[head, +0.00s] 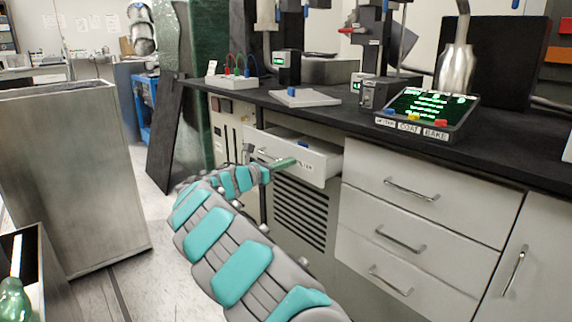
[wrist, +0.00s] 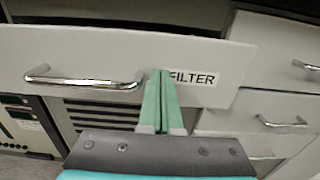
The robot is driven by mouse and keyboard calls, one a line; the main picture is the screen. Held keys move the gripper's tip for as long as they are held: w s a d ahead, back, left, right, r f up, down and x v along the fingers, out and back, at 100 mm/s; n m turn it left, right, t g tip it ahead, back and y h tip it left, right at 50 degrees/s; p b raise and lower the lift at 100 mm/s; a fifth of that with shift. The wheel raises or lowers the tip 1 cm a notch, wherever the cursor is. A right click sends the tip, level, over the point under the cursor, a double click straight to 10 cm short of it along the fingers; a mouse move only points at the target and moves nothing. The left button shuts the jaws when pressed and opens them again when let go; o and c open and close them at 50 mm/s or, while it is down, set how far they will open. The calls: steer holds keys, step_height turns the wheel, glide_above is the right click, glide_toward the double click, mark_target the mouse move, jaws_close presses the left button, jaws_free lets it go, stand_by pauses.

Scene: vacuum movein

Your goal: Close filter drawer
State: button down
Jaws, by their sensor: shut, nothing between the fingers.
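The filter drawer (head: 318,161) is a white drawer under the black bench, pulled out from the cabinet, with its open top showing in the head view. In the wrist view its front (wrist: 213,52) fills the upper part, with a FILTER label and a chrome bar handle (wrist: 84,79) left of the label. My gripper (wrist: 158,75) is shut and empty, its green fingers together at the drawer front between the handle and the label. I cannot tell whether the fingertips touch the front. In the head view my gripper (head: 294,162) is at the same front.
A louvred vent panel (head: 301,212) lies below the drawer. White drawers with handles (head: 412,190) stand to its right. The black bench top (head: 335,114) above carries a control box (head: 427,112) and other devices. A large metal bin (head: 75,170) stands at left.

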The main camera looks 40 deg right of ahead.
steer(key=d+p, duration=0.1)
steer(key=d, duration=0.1)
steer(key=d+p, duration=0.1)
steer(key=d, duration=0.2)
steer(key=d+p, duration=0.1)
steer(key=d, duration=0.2)
steer(key=shift+w+d, duration=0.1)
steer(key=shift+w, duration=0.25)
steer(key=shift+w+d+r, duration=0.1)
steer(key=shift+d, duration=0.4)
steer(key=a, duration=1.4)
steer(key=shift+s+a, duration=0.2)
steer(key=shift+s, duration=0.25)
